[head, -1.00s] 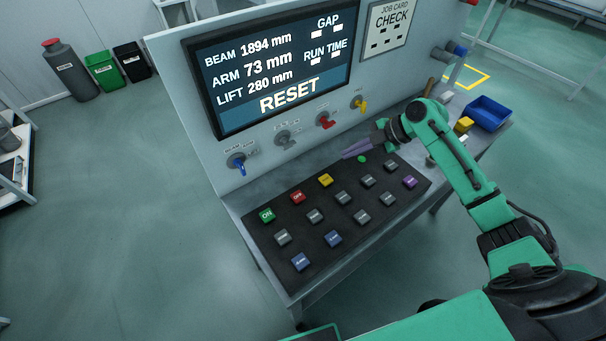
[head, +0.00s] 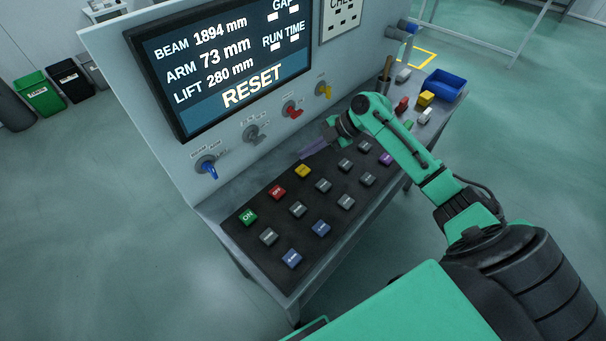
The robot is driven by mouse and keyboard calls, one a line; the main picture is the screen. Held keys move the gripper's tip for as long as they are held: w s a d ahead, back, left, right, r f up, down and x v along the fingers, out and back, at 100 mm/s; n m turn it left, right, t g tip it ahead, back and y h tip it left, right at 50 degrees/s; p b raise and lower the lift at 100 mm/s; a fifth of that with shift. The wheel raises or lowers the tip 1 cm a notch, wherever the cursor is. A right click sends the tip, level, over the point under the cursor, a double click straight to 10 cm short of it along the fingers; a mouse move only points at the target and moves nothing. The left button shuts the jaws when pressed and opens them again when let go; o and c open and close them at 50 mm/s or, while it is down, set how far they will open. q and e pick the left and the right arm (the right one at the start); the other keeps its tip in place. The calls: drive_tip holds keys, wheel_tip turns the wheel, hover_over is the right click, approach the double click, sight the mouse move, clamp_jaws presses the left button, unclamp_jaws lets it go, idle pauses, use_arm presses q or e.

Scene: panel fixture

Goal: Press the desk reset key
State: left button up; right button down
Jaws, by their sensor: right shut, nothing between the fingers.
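The desk key panel (head: 262,222) is a dark plate with rows of square keys. In its back row are a green ON key (head: 248,217), a red OFF key (head: 277,192) and a yellow key (head: 302,171). The yellow key's label is too small to read, so I cannot tell which key is the reset key. My right gripper (head: 306,153) has purple fingers, shut and empty, pointing left just behind the yellow key; I cannot tell their height above the desk. My left gripper is not in view.
A screen (head: 222,57) reads RESET above blue, grey, red and yellow rotary switches. Several grey keys, blue keys and a purple key (head: 386,159) fill the plate. A blue bin (head: 445,86) and small blocks stand at the desk's right end.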

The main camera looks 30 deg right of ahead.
sight(307, 169)
wheel_tip(307, 169, down, 3)
drive_tip(key=shift+f+b, duration=0.1)
drive_tip(key=shift+b, duration=0.75)
drive_tip(key=shift+w+a+f, duration=0.1)
drive_tip(key=shift+a+f, duration=0.05)
use_arm(q)
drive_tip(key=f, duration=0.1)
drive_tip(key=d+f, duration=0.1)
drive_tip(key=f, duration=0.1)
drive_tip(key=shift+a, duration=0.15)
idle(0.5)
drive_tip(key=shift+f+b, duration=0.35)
drive_tip(key=shift+b, duration=0.15)
use_arm(e)
drive_tip(key=shift+f, duration=0.35)
